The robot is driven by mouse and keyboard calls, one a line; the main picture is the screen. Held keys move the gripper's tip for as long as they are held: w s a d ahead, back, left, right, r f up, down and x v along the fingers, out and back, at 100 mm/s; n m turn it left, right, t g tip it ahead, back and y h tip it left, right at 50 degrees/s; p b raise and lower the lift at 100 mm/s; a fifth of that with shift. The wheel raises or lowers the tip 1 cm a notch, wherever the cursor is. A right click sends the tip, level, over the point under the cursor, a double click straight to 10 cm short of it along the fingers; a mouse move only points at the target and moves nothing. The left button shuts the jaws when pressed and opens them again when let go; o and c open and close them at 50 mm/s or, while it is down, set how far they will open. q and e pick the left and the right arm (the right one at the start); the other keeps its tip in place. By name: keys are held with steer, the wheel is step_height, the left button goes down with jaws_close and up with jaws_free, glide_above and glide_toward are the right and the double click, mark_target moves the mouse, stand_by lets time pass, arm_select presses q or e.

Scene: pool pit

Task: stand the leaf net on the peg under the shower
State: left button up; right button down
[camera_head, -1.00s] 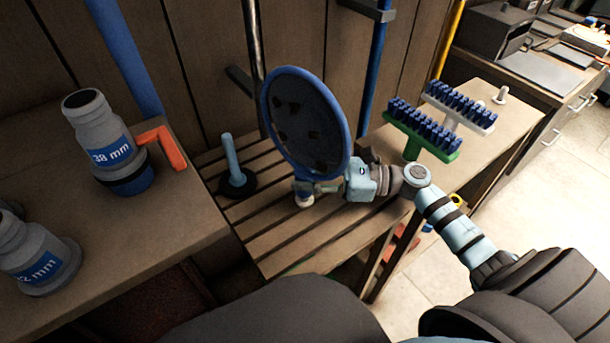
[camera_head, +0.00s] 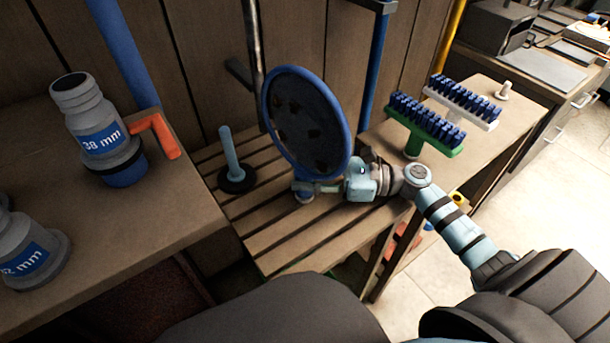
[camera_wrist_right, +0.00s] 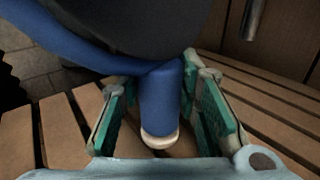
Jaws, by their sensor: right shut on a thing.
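The leaf net (camera_head: 307,122) has a blue round rim and dark mesh with several leaf-like bits. It stands upright over the slatted bench (camera_head: 262,222). My right gripper (camera_head: 308,188) is shut on its short blue socket, which shows between the green finger pads in the right wrist view (camera_wrist_right: 160,105). The socket's pale lower end points down; I cannot tell whether it touches the slats. The light blue peg (camera_head: 230,152) stands upright on a black round base, left of the net and apart from it. Nothing is on the peg. My left gripper is out of view.
A metal pipe (camera_head: 252,50) runs down the wall behind the peg. On the left table stand grey 38 mm bottle (camera_head: 95,125) and another grey bottle (camera_head: 30,255), with an orange angled piece (camera_head: 158,137). Brushes (camera_head: 425,125) lie right of the gripper.

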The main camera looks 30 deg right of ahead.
steer(key=shift+f+b, duration=0.4)
steer(key=c, duration=1.1)
jaws_free()
steer(key=o, duration=0.5)
